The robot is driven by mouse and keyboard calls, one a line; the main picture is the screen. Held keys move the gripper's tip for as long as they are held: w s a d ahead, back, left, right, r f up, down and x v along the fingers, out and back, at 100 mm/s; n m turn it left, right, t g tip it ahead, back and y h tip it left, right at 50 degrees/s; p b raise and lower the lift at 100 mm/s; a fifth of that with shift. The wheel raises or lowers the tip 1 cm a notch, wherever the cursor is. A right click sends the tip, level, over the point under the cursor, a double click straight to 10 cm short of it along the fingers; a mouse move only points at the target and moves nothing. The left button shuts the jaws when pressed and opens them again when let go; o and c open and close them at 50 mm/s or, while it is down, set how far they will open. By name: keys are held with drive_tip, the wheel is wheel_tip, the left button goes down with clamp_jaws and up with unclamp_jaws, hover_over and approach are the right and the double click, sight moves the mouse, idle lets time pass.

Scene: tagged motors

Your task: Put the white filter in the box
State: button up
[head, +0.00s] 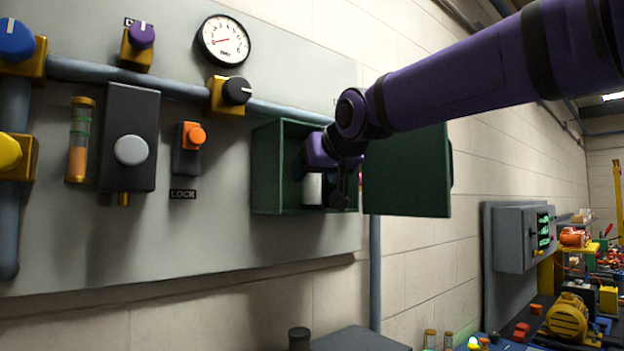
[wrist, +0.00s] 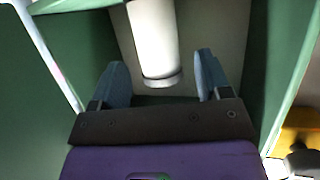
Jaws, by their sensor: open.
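The white filter (head: 312,189) is a white cylinder inside the open green box (head: 281,168) on the wall panel, partly hidden by my gripper. In the wrist view the filter (wrist: 155,40) is between my finger tips, with a gap on each side. My gripper (head: 325,185) reaches into the box and is open; its two blue-grey fingers also show in the wrist view (wrist: 160,68). No finger is seen touching the filter. The box walls (wrist: 75,50) stand on both sides of my fingers. Whether the filter rests on the box floor is hard to tell.
The green box door (head: 408,172) stands open to the right, below my arm. A black knob (head: 237,91), an orange button (head: 196,135) over a LOCK label, and a gauge (head: 223,41) are left of the box. Below the panel is a dark surface (head: 358,340).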

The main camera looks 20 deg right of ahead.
drive_tip(key=v, duration=0.9)
drive_tip(key=shift+s, duration=0.1)
drive_tip(key=s+d+f+g, duration=0.2)
drive_tip(key=s+f, duration=0.4)
drive_tip(key=f, duration=0.4)
drive_tip(key=s+d+f+g, duration=0.2)
drive_tip(key=s+f, duration=0.4)
drive_tip(key=f, duration=0.4)
drive_tip(key=s+d+f+m+g+h, duration=0.1)
drive_tip(key=s+f+g, duration=0.3)
drive_tip(key=f, duration=0.7)
drive_tip(key=shift+s+d, duration=0.5)
drive_tip(key=shift+s, duration=0.65)
drive_tip(key=shift+c, duration=0.3)
